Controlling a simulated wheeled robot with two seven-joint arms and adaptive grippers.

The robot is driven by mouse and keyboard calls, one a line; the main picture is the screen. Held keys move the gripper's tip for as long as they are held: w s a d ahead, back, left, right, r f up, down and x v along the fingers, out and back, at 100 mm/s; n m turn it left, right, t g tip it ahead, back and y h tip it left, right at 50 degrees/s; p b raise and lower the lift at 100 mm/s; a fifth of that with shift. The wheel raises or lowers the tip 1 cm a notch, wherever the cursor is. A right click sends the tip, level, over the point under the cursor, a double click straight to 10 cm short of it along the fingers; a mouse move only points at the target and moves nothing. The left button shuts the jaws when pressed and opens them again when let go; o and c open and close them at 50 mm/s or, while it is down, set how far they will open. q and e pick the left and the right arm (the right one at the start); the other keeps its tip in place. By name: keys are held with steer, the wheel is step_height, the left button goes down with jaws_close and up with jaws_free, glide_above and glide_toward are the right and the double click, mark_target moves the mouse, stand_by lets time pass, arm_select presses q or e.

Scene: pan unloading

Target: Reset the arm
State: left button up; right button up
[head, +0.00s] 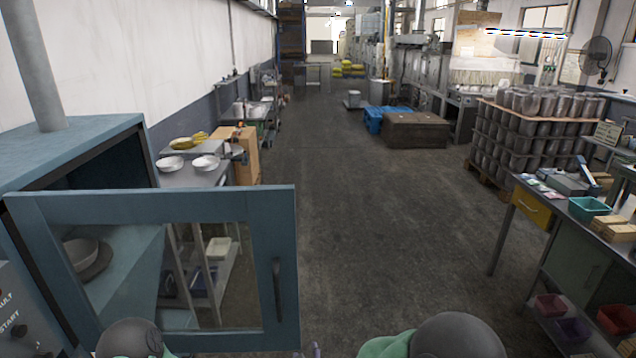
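Rounded dark grey and green parts of my arms show at the bottom edge, one at the lower left and one right of centre. Both grippers are out of the frame or too cut off to make out. A blue oven-like cabinet (70,150) stands at the left with a pipe rising from its top. Its windowed door (150,205) is swung open towards the middle and has a dark vertical handle (278,290). Through the window, a grey bowl-like pan (80,252) shows at the left, partly hidden by the door frame.
A side table (195,172) behind the door holds white bowls (206,162) and yellow items. At the right, a workbench (560,205) carries a teal bin (590,208) and boxes. Stacked metal cans (520,140) stand behind it. The floor (390,230) between is clear.

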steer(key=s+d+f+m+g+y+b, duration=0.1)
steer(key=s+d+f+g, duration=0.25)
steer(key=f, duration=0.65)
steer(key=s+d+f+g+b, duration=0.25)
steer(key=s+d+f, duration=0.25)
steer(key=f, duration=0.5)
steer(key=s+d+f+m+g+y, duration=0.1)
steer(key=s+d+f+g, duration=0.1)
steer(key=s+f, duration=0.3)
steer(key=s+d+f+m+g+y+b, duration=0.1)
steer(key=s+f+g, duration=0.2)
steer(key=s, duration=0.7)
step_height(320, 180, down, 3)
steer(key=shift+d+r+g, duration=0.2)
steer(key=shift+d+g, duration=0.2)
